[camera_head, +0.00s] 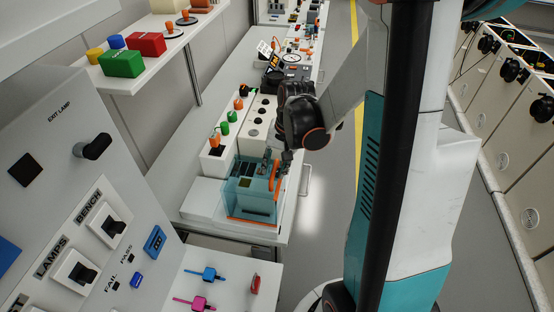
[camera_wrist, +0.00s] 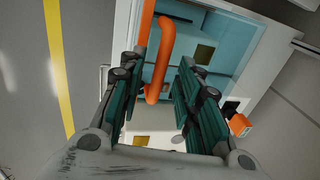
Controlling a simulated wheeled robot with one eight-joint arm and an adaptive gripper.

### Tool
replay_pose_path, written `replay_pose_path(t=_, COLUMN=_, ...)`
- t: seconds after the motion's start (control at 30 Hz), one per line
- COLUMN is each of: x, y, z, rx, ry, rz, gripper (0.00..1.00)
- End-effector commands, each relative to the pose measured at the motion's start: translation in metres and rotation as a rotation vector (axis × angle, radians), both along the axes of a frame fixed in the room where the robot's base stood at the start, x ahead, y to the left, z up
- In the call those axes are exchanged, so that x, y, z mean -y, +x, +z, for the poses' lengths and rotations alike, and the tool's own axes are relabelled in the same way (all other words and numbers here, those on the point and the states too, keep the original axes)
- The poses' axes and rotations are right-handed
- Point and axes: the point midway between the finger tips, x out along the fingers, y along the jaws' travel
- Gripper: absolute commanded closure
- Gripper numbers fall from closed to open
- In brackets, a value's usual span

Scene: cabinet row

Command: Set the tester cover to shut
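The tester cover (camera_head: 238,190) is a see-through teal hood with orange edging, at the near end of the white bench; I cannot tell whether it is fully shut. Its curved orange handle (camera_head: 277,177) is on the right side. In the wrist view the cover (camera_wrist: 225,45) fills the upper middle, and the handle (camera_wrist: 163,58) hangs between my fingers, nearer the left one. My gripper (camera_wrist: 158,62) is open around the handle, with a clear gap on the right. In the head view my gripper (camera_head: 278,160) is at the handle, its fingers partly hidden.
A white panel with orange and green knobs (camera_head: 225,128) stands behind the cover. A sloped switch panel (camera_head: 90,190) is at the near left. A shelf with red and green boxes (camera_head: 122,63) hangs above. Floor is free right of the bench.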

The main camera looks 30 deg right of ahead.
Motion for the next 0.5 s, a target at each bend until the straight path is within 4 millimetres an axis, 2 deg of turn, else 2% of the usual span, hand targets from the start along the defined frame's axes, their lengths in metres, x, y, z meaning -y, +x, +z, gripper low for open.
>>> replay_pose_path(t=0.17, x=0.002, y=-0.002, z=0.013, rx=0.0, ry=0.0, rz=-0.001, gripper=0.69)
replay_pose_path(t=0.5, x=0.01, y=-0.01, z=0.069, rx=0.0, ry=0.0, rz=-0.001, gripper=0.69)
